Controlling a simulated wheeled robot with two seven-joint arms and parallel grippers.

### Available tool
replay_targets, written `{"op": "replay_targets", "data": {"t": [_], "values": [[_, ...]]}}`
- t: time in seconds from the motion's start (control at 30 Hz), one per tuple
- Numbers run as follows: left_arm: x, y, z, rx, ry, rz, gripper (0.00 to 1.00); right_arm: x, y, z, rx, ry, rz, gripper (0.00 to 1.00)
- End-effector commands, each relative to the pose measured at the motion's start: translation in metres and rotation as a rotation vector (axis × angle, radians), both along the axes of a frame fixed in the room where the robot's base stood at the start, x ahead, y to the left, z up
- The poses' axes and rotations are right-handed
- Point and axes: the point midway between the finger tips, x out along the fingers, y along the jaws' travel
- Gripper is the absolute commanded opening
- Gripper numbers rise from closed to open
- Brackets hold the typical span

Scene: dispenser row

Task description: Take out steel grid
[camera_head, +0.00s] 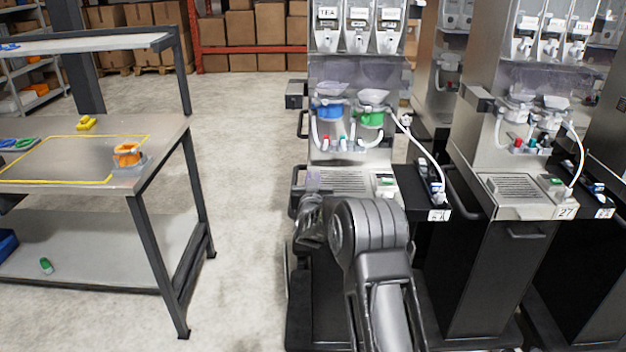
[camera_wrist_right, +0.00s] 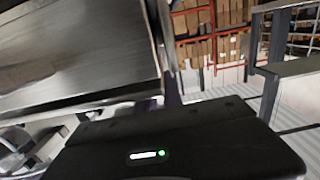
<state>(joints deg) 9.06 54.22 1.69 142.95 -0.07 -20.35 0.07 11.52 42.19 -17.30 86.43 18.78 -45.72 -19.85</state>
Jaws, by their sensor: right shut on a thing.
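The steel grid (camera_head: 345,181) is a slotted metal plate lying in the drip area at the front of the near tea dispenser (camera_head: 350,70), and it looks about level. My right gripper (camera_head: 313,192) is at the front left corner of this dispenser, shut on the grid's left edge. My arm hides part of the dispenser's front, and the exact contact is too small to make out. In the right wrist view the black gripper body (camera_wrist_right: 165,145) fills the bottom, with a steel surface close at upper left. The fingertips are hidden there. My left gripper is out of view.
A second dispenser (camera_head: 520,110) stands to the right. A black side tray (camera_head: 420,185) with small items joins the near dispenser's right side. A work table (camera_head: 165,150) with an orange part (camera_head: 127,154) and a yellow-outlined area stands left. Open floor (camera_head: 245,150) lies between.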

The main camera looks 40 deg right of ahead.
Motion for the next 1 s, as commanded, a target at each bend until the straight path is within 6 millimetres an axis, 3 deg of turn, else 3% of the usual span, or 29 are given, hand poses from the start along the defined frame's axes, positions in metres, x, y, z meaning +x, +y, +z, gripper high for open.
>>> {"op": "replay_targets", "data": {"t": [0.37, 1.0], "values": [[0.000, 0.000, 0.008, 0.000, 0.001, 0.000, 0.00, -0.007, 0.006, 0.003, -0.001, -0.002, 0.000, 0.00], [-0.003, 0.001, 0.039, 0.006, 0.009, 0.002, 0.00, -0.050, 0.039, 0.004, -0.001, -0.001, 0.001, 0.00]]}}
